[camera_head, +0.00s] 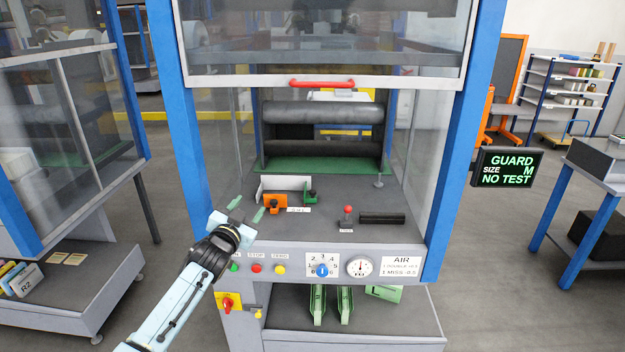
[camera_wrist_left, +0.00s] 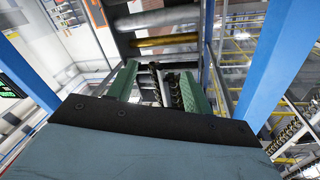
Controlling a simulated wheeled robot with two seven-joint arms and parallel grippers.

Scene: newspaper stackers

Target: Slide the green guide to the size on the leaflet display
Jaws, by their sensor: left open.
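The display (camera_head: 507,167) at the right reads GUARD, SIZE M, NO TEST. The green guide (camera_head: 310,196) is a small block on the machine bed, at the right end of a white upright plate (camera_head: 285,183). A small white label strip (camera_head: 298,210) lies just in front of it; its letters are too small to read surely. My left gripper (camera_head: 247,208) is open and empty above the front left of the bed, left of the green guide and apart from it. Its two green fingers also show spread in the left wrist view (camera_wrist_left: 160,72). My right gripper is out of view.
An orange block (camera_head: 272,203) stands between my left gripper and the green guide. A red-topped knob (camera_head: 347,214) and a black bar (camera_head: 382,218) are farther right. The glazed guard with its red handle (camera_head: 322,84) is raised above the opening. Blue posts flank it.

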